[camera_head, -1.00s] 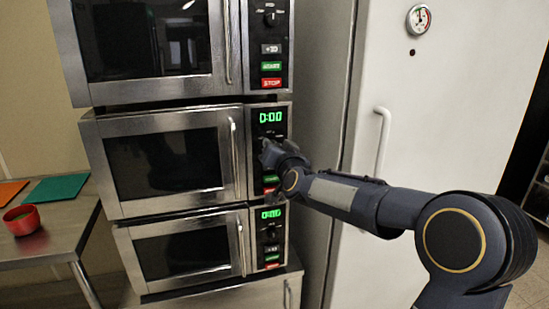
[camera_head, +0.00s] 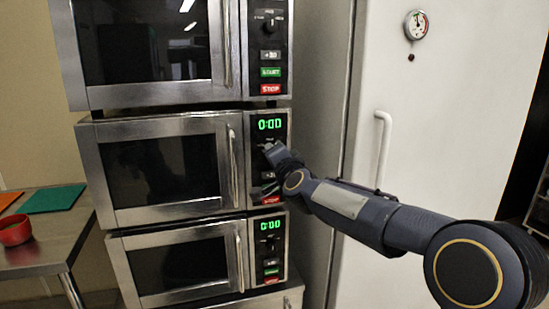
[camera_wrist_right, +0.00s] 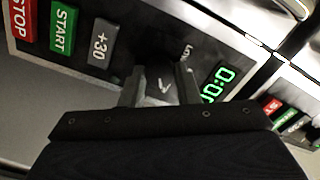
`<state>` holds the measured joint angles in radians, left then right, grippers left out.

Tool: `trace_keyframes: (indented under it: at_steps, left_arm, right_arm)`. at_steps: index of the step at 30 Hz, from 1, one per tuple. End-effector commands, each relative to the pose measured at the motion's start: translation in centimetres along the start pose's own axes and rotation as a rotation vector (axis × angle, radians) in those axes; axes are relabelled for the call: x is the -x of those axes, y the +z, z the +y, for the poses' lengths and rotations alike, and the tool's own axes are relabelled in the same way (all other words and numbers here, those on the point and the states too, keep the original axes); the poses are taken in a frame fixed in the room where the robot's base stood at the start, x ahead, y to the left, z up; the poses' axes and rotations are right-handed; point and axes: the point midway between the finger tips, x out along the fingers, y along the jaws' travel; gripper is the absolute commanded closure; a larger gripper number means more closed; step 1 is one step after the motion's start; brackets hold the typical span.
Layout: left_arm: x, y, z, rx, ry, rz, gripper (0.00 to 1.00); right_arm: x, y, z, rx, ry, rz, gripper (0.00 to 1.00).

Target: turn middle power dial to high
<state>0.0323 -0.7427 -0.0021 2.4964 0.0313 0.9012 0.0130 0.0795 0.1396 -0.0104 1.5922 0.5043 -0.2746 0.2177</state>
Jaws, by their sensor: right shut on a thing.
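Three microwaves are stacked, and the middle microwave (camera_head: 165,168) has a green 0:00 display above its power dial. My right gripper (camera_head: 268,168) is at the middle control panel, and in the head view it hides most of the dial. In the right wrist view my gripper (camera_wrist_right: 160,88) is shut on the dark power dial (camera_wrist_right: 157,84), one finger on each side. A pale pointer mark shows on the dial. The dial's setting cannot be read, as the labels around it are mostly covered. My left gripper is not in view.
The top microwave (camera_head: 150,97) and bottom microwave (camera_head: 180,295) have similar panels. The middle START (camera_wrist_right: 62,31), STOP (camera_wrist_right: 21,18) and +30 (camera_wrist_right: 101,43) buttons lie close to my gripper. A white fridge door (camera_head: 450,120) stands right. A red bowl (camera_head: 14,238) sits on the left counter.

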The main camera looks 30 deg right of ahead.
Motion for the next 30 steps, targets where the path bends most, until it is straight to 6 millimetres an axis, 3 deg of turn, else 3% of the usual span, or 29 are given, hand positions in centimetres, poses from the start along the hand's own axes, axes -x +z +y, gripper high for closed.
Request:
trace_keyframes:
  at_steps: [11, 12, 17, 25, 30]
  left_arm:
    - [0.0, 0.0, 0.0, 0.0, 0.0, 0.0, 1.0]
    - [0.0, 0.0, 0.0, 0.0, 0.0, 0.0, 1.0]
    - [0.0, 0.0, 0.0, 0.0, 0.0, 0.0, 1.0]
    - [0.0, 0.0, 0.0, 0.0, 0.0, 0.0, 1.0]
    - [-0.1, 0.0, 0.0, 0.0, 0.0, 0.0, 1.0]
  right_arm:
    - [0.0, 0.0, 0.0, -0.008, 0.001, -0.001, 0.94]
    - [0.0, 0.0, 0.1, -0.008, 0.001, -0.001, 0.7]
    - [0.0, 0.0, 0.0, -0.007, 0.001, -0.001, 0.51]
    - [0.1, 0.0, 0.0, -0.006, 0.0, 0.0, 0.51]
    - [2.0, -0.1, 0.0, -0.007, -0.001, 0.001, 0.51]
